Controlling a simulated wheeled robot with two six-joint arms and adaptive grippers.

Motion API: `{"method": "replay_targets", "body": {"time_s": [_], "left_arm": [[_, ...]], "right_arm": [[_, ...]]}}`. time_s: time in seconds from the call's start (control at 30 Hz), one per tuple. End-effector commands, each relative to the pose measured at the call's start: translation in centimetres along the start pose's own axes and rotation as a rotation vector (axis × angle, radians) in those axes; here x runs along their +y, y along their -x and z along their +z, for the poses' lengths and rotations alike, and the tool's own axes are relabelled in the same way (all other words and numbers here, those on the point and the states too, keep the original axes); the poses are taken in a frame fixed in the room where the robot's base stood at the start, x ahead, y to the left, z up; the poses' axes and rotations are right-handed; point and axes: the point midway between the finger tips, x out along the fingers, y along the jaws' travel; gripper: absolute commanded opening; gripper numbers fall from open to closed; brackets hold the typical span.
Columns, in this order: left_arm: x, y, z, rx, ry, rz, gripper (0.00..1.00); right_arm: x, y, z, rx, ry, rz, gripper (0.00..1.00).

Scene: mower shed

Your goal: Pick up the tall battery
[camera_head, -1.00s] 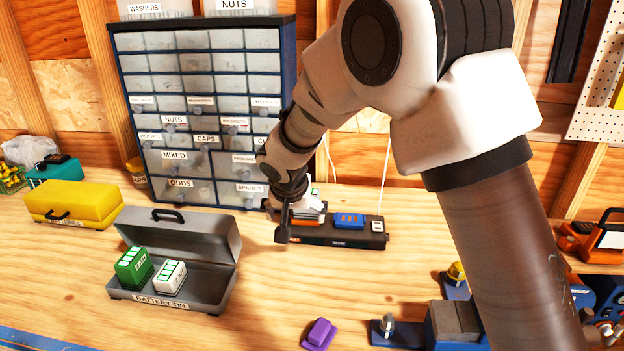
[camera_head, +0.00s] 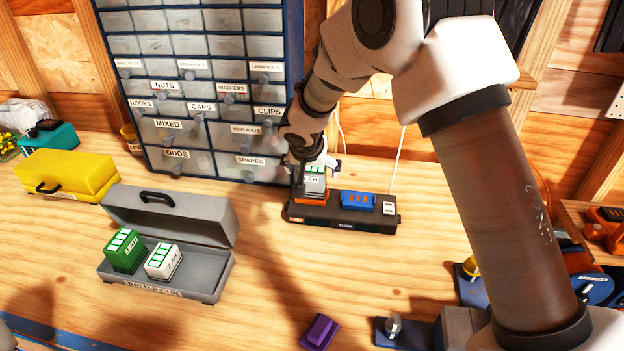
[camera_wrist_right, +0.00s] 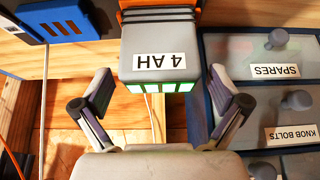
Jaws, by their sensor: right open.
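A grey-and-white battery labelled 4 AH (camera_head: 314,181) stands upright in the orange-edged left bay of the black charger (camera_head: 343,217). The same battery (camera_wrist_right: 160,45) is at the top centre of the right wrist view, its green bars facing me. My right gripper (camera_head: 303,168) is open at the battery. In the right wrist view its fingers (camera_wrist_right: 163,92) are spread on both sides, just short of the battery, with nothing between the tips. A green battery (camera_head: 124,250) and a white battery (camera_head: 163,261) sit in the open grey battery tin (camera_head: 205,285). My left gripper is not seen.
A blue block (camera_head: 358,200) sits in the charger's other bay. The drawer cabinet (camera_head: 200,90) rises close behind my right gripper. A yellow box (camera_head: 68,172) stands at left, a purple block (camera_head: 319,332) at the front. The bench between tin and charger is clear.

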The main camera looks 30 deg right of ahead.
Motion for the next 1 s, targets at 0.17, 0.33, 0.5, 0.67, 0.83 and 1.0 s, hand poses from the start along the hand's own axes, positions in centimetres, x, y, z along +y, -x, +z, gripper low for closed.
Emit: {"method": "replay_targets", "body": {"time_s": [0.17, 0.33, 0.5, 0.67, 0.83, 1.0], "left_arm": [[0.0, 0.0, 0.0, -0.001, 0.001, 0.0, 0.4], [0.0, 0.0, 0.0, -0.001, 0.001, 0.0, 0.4], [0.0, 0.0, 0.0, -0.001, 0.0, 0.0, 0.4], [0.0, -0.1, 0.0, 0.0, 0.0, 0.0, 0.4], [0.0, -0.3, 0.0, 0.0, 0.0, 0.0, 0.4], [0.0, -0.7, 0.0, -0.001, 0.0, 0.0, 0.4]], "right_arm": [[0.0, 0.0, 0.0, 0.0, 0.001, 0.0, 0.48], [0.0, 0.0, 0.0, 0.0, 0.0, 0.0, 0.27], [0.0, 0.0, 0.1, -0.002, 0.001, 0.001, 0.2], [0.0, 1.3, -0.8, 0.002, -0.001, 0.0, 0.2], [-0.1, 4.9, -2.8, 0.004, -0.003, -0.004, 0.2], [0.0, 7.8, -4.5, 0.003, -0.002, -0.002, 0.2]]}}
